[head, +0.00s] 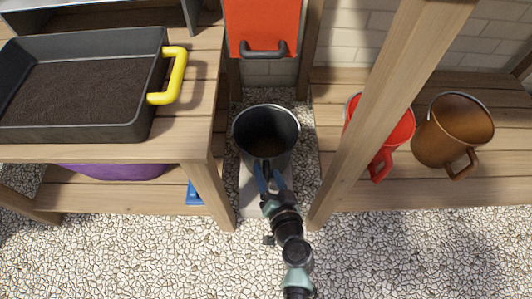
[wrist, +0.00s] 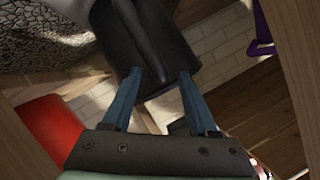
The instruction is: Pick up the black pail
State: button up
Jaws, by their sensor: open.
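The black pail (head: 285,153) stands upright between the two wooden benches in the head view, with something dark inside it. Its near side is partly hidden by my gripper (head: 270,178). In the wrist view the pail (wrist: 170,50) lies straight ahead, with a dark handle-like strip on its side. My gripper (wrist: 160,78) is open, with its two blue fingers apart and reaching toward the pail's near side. I cannot tell whether the fingers touch the pail or the strip.
A wooden post (head: 390,90) stands right of the pail. A red pail (head: 392,130) and a brown pail (head: 450,132) sit on the right bench. A black tray of soil (head: 150,110) with a yellow handle (head: 178,75) is on the left bench. Gravel floor (head: 150,255) lies in front.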

jog(key=shift+w+a+f, duration=0.1)
jog(key=shift+w, duration=0.2)
jog(key=shift+c, duration=0.2)
grip_shut()
dwell(1.0)
jog(key=shift+r, duration=0.25)
